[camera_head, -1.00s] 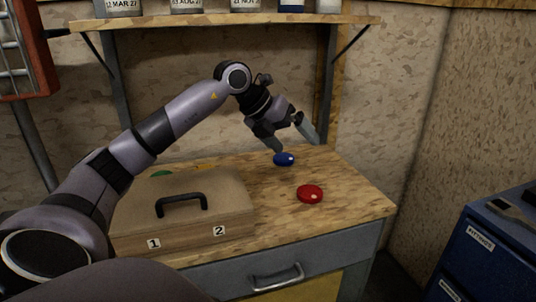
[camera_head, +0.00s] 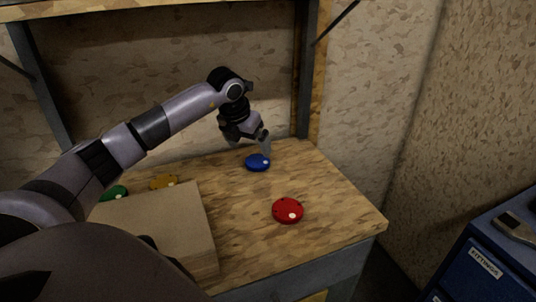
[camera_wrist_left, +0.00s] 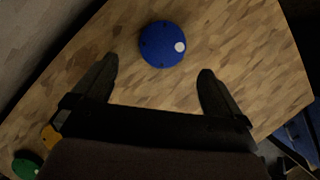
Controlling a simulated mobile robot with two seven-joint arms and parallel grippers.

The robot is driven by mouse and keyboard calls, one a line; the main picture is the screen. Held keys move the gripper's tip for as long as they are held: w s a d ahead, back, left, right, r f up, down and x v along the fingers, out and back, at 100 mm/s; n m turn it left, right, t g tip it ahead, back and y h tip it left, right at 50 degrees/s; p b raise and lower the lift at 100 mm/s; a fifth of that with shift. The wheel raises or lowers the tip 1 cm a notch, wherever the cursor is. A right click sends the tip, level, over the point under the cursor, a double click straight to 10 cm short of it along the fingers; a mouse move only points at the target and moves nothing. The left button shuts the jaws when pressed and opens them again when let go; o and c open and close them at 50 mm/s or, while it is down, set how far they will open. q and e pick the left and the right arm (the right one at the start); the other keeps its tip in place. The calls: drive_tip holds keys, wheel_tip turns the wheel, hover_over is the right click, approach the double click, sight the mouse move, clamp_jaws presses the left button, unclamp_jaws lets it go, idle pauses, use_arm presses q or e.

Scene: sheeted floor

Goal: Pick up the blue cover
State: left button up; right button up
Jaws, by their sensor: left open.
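The blue cover (camera_head: 257,163) is a round disc with a white spot, lying on the wooden bench top toward its back right. My left gripper (camera_head: 252,146) is just above and behind it in the head view, pointing down. In the left wrist view the blue cover (camera_wrist_left: 161,44) lies ahead of the fingertips, roughly centred between their lines. The left gripper (camera_wrist_left: 158,76) is open and empty there, its two fingers spread wider than the cover. My right gripper is not in view.
A red cover (camera_head: 288,210) lies nearer the front of the bench. A yellow cover (camera_head: 163,182) and a green cover (camera_head: 114,193) lie behind the cardboard-coloured case (camera_head: 160,225). A blue cabinet (camera_head: 485,265) stands at right.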

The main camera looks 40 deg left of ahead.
sight(258, 160)
use_arm(q)
drive_tip(key=shift+w+f, duration=0.25)
drive_tip(key=shift+f, duration=0.05)
drive_tip(key=shift+p+x, duration=0.45)
drive_tip(key=shift+x, duration=2.75)
drive_tip(key=shift+w+r, duration=0.1)
drive_tip(key=shift+w, duration=0.05)
drive_tip(key=shift+d, duration=0.1)
drive_tip(key=shift+r, duration=0.1)
drive_tip(key=c, duration=1.2)
